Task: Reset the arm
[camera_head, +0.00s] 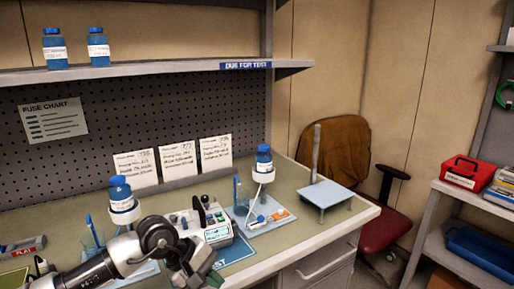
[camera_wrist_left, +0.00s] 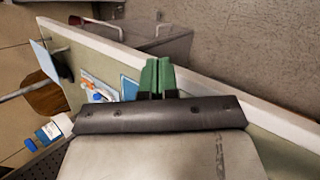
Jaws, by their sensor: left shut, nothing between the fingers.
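My left arm (camera_head: 120,255) comes in from the lower left of the head view, above the bench front. My left gripper (camera_head: 212,279) is at the bottom edge, partly cut off, in front of the grey pump unit (camera_head: 217,235). In the left wrist view its two green fingertips (camera_wrist_left: 157,76) are together with nothing between them. They point towards the bench's pale front edge (camera_wrist_left: 215,88). My right gripper is not in view.
Blue-capped bottles stand on holders (camera_head: 122,203) and (camera_head: 263,175) on the bench. A blue tray (camera_head: 262,222) holds small parts. A small platform (camera_head: 326,194) stands at the bench's right end. A red chair (camera_head: 380,228) stands beyond it. More bottles are on the shelf (camera_head: 150,72).

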